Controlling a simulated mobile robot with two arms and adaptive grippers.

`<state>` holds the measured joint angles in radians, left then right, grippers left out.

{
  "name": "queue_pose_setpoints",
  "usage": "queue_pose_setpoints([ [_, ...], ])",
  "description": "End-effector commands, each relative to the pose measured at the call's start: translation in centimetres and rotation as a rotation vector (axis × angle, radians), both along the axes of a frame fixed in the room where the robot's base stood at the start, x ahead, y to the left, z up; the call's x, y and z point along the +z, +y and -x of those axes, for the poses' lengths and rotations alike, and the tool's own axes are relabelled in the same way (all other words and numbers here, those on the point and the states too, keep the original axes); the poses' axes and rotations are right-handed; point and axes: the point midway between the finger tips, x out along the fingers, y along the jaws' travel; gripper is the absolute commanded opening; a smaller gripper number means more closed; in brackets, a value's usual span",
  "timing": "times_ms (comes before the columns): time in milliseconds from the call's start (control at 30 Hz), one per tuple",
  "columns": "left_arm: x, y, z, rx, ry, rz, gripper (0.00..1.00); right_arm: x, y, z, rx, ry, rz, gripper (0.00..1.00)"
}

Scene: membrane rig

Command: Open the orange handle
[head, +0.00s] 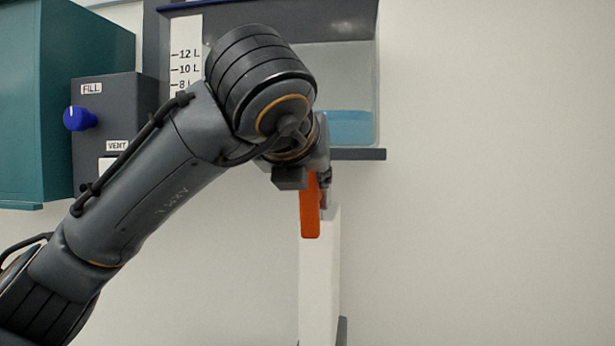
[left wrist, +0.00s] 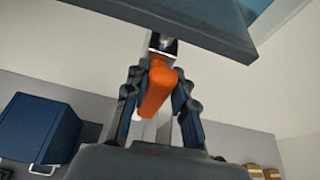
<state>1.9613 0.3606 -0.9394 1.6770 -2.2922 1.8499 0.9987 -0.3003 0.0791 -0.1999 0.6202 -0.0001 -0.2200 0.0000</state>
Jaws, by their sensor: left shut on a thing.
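The orange handle (head: 311,207) hangs down in front of a white vertical post or pipe (head: 319,285) below the tank. My left gripper (head: 322,178) is at the handle's upper part, mostly hidden behind my own wrist in the head view. In the left wrist view the two fingers of my left gripper (left wrist: 160,100) stand on either side of the orange handle (left wrist: 157,92) and are shut on it. The handle's top end is by a metal fitting (left wrist: 163,44) under the tank's ledge. My right gripper is in neither view.
A tank with blue liquid (head: 350,128) and a level scale (head: 186,60) is above, with a grey ledge (head: 358,154) under it. A grey panel (head: 118,100) with a blue knob (head: 79,118) is at left, beside a teal cabinet (head: 60,85). The wall at right is bare.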

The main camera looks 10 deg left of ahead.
Motion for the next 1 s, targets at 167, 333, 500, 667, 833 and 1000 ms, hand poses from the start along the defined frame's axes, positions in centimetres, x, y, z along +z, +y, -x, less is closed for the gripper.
queue_pose_setpoints([
  [167, -0.2, 0.0, 0.0, -0.001, 0.005, -0.001, 0.00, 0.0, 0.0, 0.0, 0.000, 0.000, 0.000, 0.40],
  [333, -0.2, 0.0, 0.0, 0.000, 0.004, 0.000, 0.49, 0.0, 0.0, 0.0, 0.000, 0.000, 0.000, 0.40],
  [500, -0.1, 0.0, 0.0, -0.001, 0.002, 0.001, 0.49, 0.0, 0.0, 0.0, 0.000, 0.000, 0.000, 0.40],
  [667, 0.1, 0.0, 0.4, -0.001, 0.000, 0.001, 0.49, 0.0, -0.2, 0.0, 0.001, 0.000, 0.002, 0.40],
  [833, 1.2, 0.0, 2.7, -0.002, -0.003, 0.001, 0.49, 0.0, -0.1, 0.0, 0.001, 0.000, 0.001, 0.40],
  [1000, 2.7, 0.0, 6.3, -0.001, -0.005, -0.001, 0.49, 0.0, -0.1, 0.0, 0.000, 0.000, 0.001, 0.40],
])
